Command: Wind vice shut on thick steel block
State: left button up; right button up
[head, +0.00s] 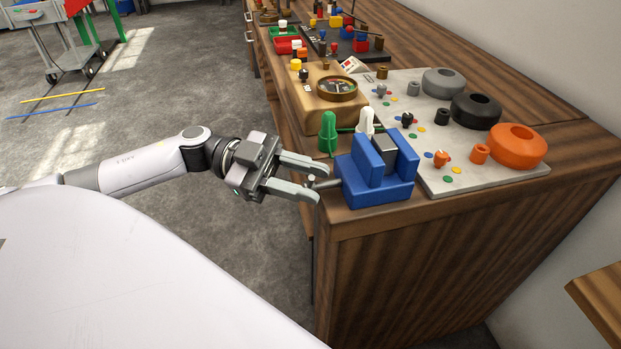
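The blue vice (372,187) stands on the near corner of the wooden bench, with two upright jaws. The thick steel block (386,150) is a grey block between the jaws; whether both jaws touch it I cannot tell. The vice's grey handle (327,184) sticks out on its left side. My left gripper (321,186) is at the handle, its two fingers apart with the handle's end between them. I see a gap between the fingers. My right gripper is not in view.
A grey board (480,179) with grey, black and orange rings lies right of the vice. A green peg (327,133) and a white peg (366,122) stand behind it. A wooden meter box (323,106) is farther back.

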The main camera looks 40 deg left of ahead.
pick_arm(q)
jog(key=shift+d, duration=0.5)
grip_shut()
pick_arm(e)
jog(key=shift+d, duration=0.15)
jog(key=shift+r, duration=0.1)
pick_arm(q)
jog(key=shift+r+p, duration=0.1)
jog(key=shift+p, duration=0.4)
jog(key=shift+s+d+m+y+p, duration=0.1)
jog(key=shift+m+y+p, duration=0.7)
jog(key=shift+p, duration=0.4)
jog(key=m+p, duration=0.1)
jog(key=m+y+p, duration=0.1)
jog(key=p, duration=0.1)
jog(key=shift+s+d+f+y, duration=0.1)
jog(key=shift+d+f+y, duration=0.05)
jog(key=shift+f+y, duration=0.15)
jog(key=shift+f+m+y+p, duration=0.3)
jog(key=shift+m+y+p, duration=0.15)
jog(key=shift+p, duration=0.2)
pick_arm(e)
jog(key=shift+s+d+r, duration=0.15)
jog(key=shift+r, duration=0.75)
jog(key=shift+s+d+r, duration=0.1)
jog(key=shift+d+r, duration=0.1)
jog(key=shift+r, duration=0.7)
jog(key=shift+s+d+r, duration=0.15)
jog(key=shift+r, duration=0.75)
